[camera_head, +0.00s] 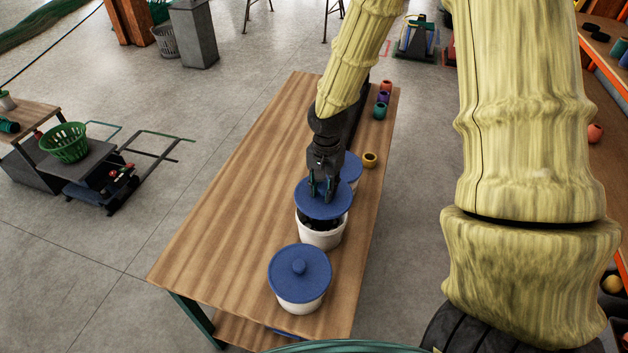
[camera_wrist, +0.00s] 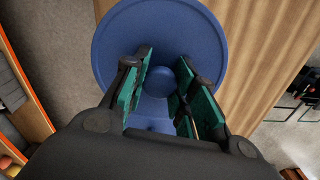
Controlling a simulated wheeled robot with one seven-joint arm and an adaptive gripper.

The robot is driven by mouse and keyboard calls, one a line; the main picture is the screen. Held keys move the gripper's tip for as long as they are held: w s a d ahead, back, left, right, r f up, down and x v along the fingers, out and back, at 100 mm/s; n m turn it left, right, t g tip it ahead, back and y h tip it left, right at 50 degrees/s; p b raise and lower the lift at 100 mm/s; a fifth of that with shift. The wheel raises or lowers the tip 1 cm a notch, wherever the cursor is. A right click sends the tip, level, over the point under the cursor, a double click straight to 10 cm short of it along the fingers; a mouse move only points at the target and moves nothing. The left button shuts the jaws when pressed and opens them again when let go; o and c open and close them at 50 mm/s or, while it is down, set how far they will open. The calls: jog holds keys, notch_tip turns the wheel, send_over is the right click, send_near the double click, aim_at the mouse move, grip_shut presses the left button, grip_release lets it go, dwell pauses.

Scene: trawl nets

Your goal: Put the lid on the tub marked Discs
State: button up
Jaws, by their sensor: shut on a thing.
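My gripper (camera_head: 322,190) is shut on the knob of a blue round lid (camera_head: 311,205). The wrist view shows the lid (camera_wrist: 158,28) filling the top middle, with its knob between the green finger pads of my gripper (camera_wrist: 162,85). The lid is over the middle white tub (camera_head: 320,239). A gap at the near side shows dark contents inside, so the lid is not flush on the rim there. A white tub (camera_head: 301,303) with a blue lid (camera_head: 300,267) on it stands in front. Another blue lid (camera_head: 352,165) shows behind my gripper. No tub marking can be read.
The tubs stand along the right side of a wooden table (camera_head: 225,210), whose left part is clear. A green basket (camera_head: 64,142) is off to the left.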

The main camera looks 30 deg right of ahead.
aim_at(321, 196)
jog(key=shift+s+f+b, duration=0.35)
jog(key=shift+s+b, duration=0.15)
jog(key=shift+s, duration=0.35)
jog(key=w+f+b, duration=0.1)
jog(key=f, duration=0.1)
jog(key=w+f, duration=0.2)
jog(key=shift+b, duration=0.4)
jog(key=shift+s+f, duration=0.15)
jog(key=shift+f, duration=0.1)
jog(key=shift+s+f+b, duration=0.15)
jog(key=shift+f+b, duration=0.2)
jog(key=shift+f, duration=0.1)
jog(key=shift+s+r, duration=0.25)
jog(key=shift+s, duration=0.1)
jog(key=shift+w+f, duration=0.15)
jog(key=shift+w, duration=0.1)
jog(key=shift+s+a+p, duration=0.1)
jog(key=shift+s+p, duration=0.1)
jog(key=shift+p, duration=0.2)
